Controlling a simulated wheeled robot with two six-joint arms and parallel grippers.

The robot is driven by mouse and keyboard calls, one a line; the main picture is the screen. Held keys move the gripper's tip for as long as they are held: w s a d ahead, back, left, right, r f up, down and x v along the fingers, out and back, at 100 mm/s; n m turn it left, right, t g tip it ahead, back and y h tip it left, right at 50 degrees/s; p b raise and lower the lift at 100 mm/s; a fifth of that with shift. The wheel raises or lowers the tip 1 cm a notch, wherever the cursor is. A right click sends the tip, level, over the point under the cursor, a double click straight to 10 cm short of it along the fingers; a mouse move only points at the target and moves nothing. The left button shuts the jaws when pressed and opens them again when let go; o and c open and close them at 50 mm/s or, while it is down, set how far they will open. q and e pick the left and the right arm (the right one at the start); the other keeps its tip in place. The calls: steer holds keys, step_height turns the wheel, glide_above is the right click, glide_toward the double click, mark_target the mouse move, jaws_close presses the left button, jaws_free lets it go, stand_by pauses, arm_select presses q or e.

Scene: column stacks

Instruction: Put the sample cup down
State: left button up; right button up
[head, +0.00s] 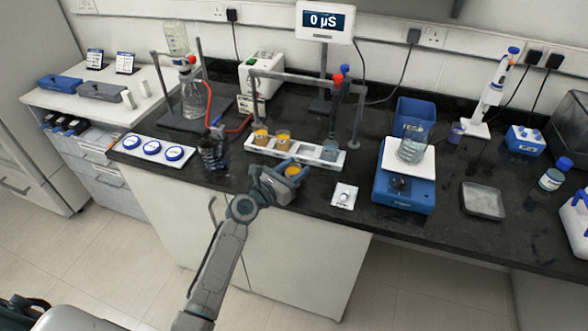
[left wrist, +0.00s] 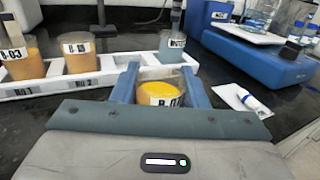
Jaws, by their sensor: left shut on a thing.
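My left gripper (head: 288,170) is shut on the sample cup (head: 292,171), a small clear cup with yellow-orange contents. In the left wrist view the cup (left wrist: 160,92) has a white label, partly hidden, and stands between the two blue fingers (left wrist: 161,88). It is just in front of the white rack (head: 252,146); I cannot tell whether its base touches the bench. The rack holds two orange cups (head: 261,135) (head: 283,140) on the left and a cup of clear grey liquid (head: 329,150) at the right. A place between them looks empty. My right gripper is out of view.
A grey frame with hanging probes (head: 300,77) stands over the rack. A small white card with a capped item (head: 344,195) and a blue balance with a beaker (head: 403,190) are to the right. A white tray with blue discs (head: 152,148) is left. Dark bench lies around the cup.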

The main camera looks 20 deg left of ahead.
arm_select(q)
steer(key=shift+f, duration=0.25)
steer(key=o, duration=1)
steer(key=shift+r, duration=0.25)
steer(key=b+v, duration=0.1)
steer(key=v, duration=1.1)
